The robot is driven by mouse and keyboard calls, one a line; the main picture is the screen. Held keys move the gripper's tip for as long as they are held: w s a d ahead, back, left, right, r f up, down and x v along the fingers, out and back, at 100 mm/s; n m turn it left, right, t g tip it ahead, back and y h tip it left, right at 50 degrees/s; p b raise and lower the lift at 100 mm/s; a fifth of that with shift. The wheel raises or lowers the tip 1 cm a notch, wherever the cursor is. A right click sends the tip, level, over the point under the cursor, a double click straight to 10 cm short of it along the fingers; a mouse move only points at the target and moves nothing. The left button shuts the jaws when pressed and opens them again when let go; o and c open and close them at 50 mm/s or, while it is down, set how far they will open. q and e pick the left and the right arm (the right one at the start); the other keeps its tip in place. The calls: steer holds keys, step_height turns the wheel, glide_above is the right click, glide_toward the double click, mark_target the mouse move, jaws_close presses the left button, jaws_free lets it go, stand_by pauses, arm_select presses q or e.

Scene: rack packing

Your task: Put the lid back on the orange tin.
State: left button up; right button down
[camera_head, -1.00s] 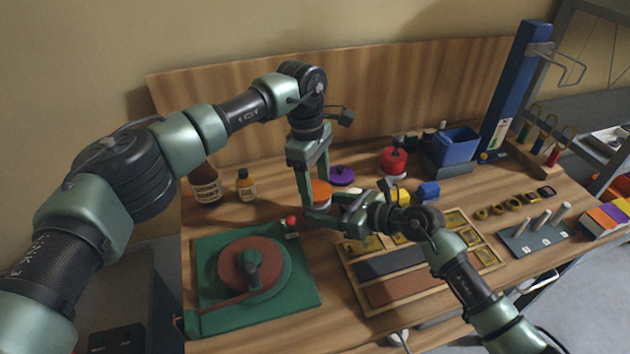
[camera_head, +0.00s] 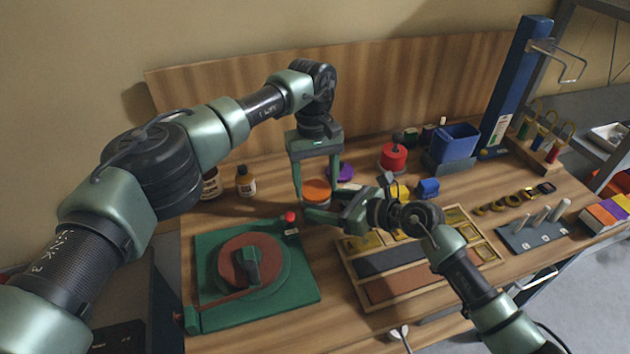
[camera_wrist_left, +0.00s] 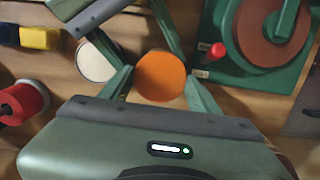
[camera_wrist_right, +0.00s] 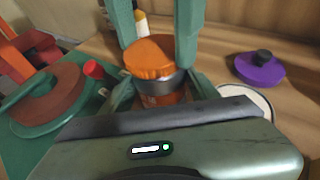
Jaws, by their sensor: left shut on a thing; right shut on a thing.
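The orange lid (camera_head: 316,187) is between the fingers of my left gripper (camera_head: 316,193), which points down from above and is shut on it. It also shows from above in the left wrist view (camera_wrist_left: 160,76). My right gripper (camera_head: 322,207) is shut around the body of the orange tin (camera_wrist_right: 163,95), from the side. In the right wrist view the lid (camera_wrist_right: 148,58) sits over the tin's mouth and looks slightly tilted. A grey metal band shows below the lid's edge; I cannot tell whether the lid is fully seated.
An open pale-topped tin (camera_wrist_right: 246,98) stands close beside my right gripper, with a purple lid (camera_wrist_right: 259,68) behind it. A green turntable-like device (camera_head: 210,255) and a wooden tray (camera_head: 350,280) lie in front.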

arm_select(q)
steer(key=m, duration=0.7)
steer(key=shift+d+y, duration=0.1)
steer(key=shift+y, duration=0.3)
steer(key=o, duration=1.3)
steer(key=shift+r, duration=2.3)
steer(key=shift+c, duration=0.2)
